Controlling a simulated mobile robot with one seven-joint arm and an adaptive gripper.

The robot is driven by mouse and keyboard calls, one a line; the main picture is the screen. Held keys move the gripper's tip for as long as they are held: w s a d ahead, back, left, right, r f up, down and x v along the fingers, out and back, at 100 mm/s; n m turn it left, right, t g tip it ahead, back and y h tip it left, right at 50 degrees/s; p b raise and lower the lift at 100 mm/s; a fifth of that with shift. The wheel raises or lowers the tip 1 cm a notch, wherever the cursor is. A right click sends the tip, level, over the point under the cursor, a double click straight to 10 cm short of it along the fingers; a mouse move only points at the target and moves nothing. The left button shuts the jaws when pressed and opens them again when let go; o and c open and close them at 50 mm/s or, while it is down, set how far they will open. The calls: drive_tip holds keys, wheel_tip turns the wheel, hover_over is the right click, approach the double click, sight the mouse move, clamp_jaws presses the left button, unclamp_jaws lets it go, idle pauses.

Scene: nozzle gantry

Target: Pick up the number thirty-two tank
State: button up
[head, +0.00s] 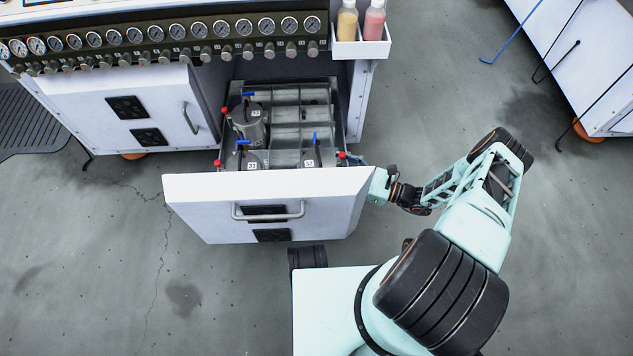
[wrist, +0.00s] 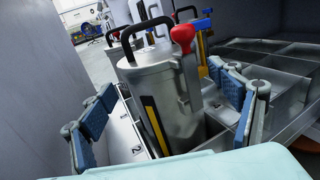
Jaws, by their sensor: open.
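Several grey metal tanks stand in the open drawer (head: 352,190). In the head view, one (head: 250,122) is at the back left, with others at the front left (head: 246,160) and front right (head: 313,158). Their small number labels are hard to read. In the wrist view, a tank (wrist: 165,100) with a black handle, red knob and yellow-and-black stripe stands upright. In the head view, my gripper (head: 362,161) is at the drawer's front right, partly hidden. I cannot tell which number this tank bears.
The drawer has empty divided slots (wrist: 270,55). The drawer front with its handle (head: 268,213) faces my base. A cabinet with a row of gauges (head: 180,32) stands behind, and a side holder (head: 362,48) carries two bottles. The floor at the right is mostly clear.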

sight(317, 163)
drive_tip(key=b+x, duration=0.1)
drive_tip(key=x, duration=0.5)
drive_tip(key=shift+r, duration=0.15)
drive_tip(key=shift+s+d, duration=0.1)
drive_tip(key=c, duration=2.2)
drive_tip(key=shift+r, duration=0.3)
